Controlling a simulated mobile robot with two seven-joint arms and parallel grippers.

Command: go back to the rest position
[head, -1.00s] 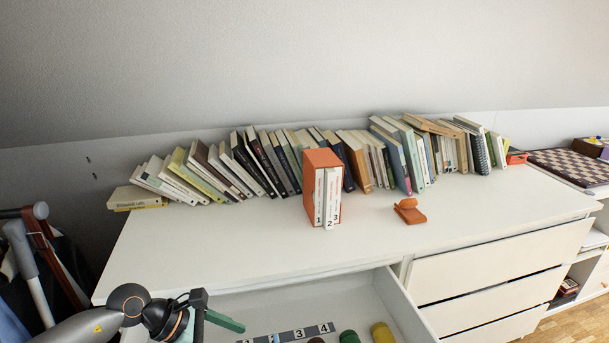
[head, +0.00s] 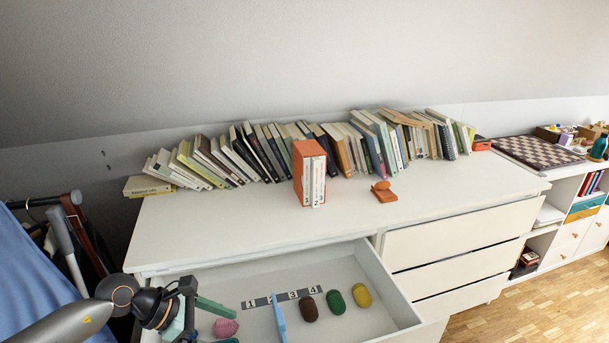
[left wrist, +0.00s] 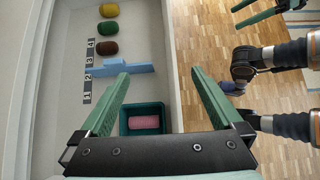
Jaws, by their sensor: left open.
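My left gripper (head: 232,322) is low at the left in the head view, over the left part of the open drawer (head: 398,293). In the left wrist view its green fingers (left wrist: 158,73) are wide apart with nothing between the tips. A pink ridged piece (left wrist: 145,122) lies in a dark green box (left wrist: 163,107) below the gripper; the pink piece also shows in the head view (head: 225,327). Green fingers (left wrist: 236,18), apparently of my right gripper, show at the top right of the left wrist view, cut by the frame edge; their state is unclear.
The drawer holds a numbered strip (head: 262,300), a blue upright divider (head: 278,318), and brown (head: 308,309), green (head: 335,301) and yellow (head: 361,294) pieces. On the dresser top (head: 235,225) stand an orange book box (head: 304,172), an orange holder (head: 383,192) and a row of books.

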